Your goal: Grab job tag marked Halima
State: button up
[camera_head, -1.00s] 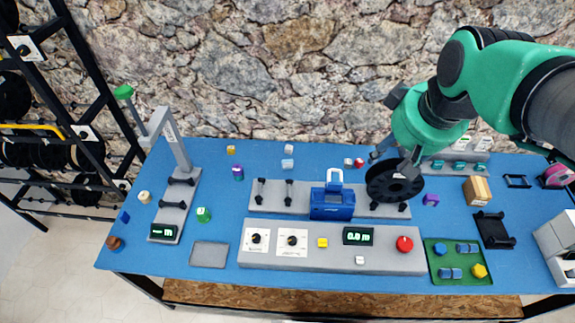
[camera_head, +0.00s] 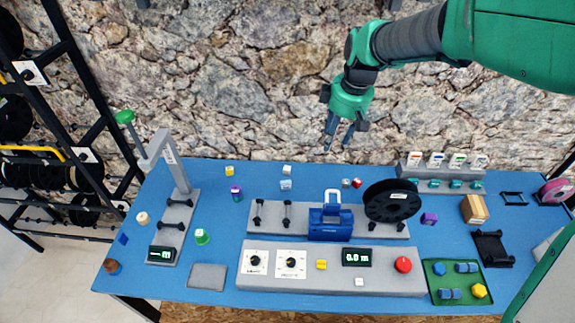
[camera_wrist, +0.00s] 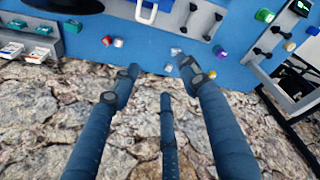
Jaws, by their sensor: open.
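Several white job tags stand upright in a row on a grey rack (camera_head: 410,172) at the back right of the blue table. Their coloured print differs: a red-marked tag (camera_head: 415,157), a blue-marked tag (camera_head: 437,158), a green-marked tag (camera_head: 459,160) and another tag (camera_head: 480,161) at the right end. The names are too small to read, so I cannot tell which says Halima. Two tags (camera_wrist: 37,56) also show at the left edge of the wrist view. My gripper (camera_head: 338,146) is open and empty, pointing down behind the table's back edge, left of the rack.
Teal clips (camera_head: 433,184) line the rack's front. A black spool (camera_head: 391,201) and a blue box with a white handle (camera_head: 330,222) stand mid-table. Small cubes (camera_head: 286,184) lie near the back edge. The stone wall (camera_head: 250,70) is close behind.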

jog(key=w+a+f+n+g, duration=0.1)
jog(key=w+a+f+n, duration=0.5)
jog(key=w+f, duration=0.5)
jog(key=n+g+p, duration=0.1)
jog(key=n+g, duration=0.1)
jog(key=n, duration=0.1)
send_over(286, 181)
jog(key=d, duration=0.2)
notch_tip(286, 181, down, 14)
jog(key=shift+w+a+f, duration=0.15)
jog(key=shift+w+f, duration=0.1)
jog(key=shift+w, duration=0.05)
jog(key=shift+s+a+f+b, duration=0.1)
jog(key=shift+a+f+b, duration=0.1)
jog(key=shift+f, duration=1.2)
jog(key=shift+w+a+f+b, duration=0.1)
jog(key=shift+a+f, duration=0.1)
jog(key=shift+f, duration=1.25)
jog(key=shift+s+a+f+b, duration=0.1)
jog(key=shift+a+f+b, duration=0.1)
jog(key=shift+f, duration=1.2)
jog(key=shift+a+f+b, duration=0.2)
jog(key=shift+f+b, duration=0.1)
jog(key=shift+f, duration=1)
jog(key=shift+a+f+b, duration=0.15)
jog(key=shift+f+b, duration=0.1)
jog(key=shift+f, duration=1.05)
jog(key=shift+s, duration=0.1)
jog(key=shift+c, duration=0.6)
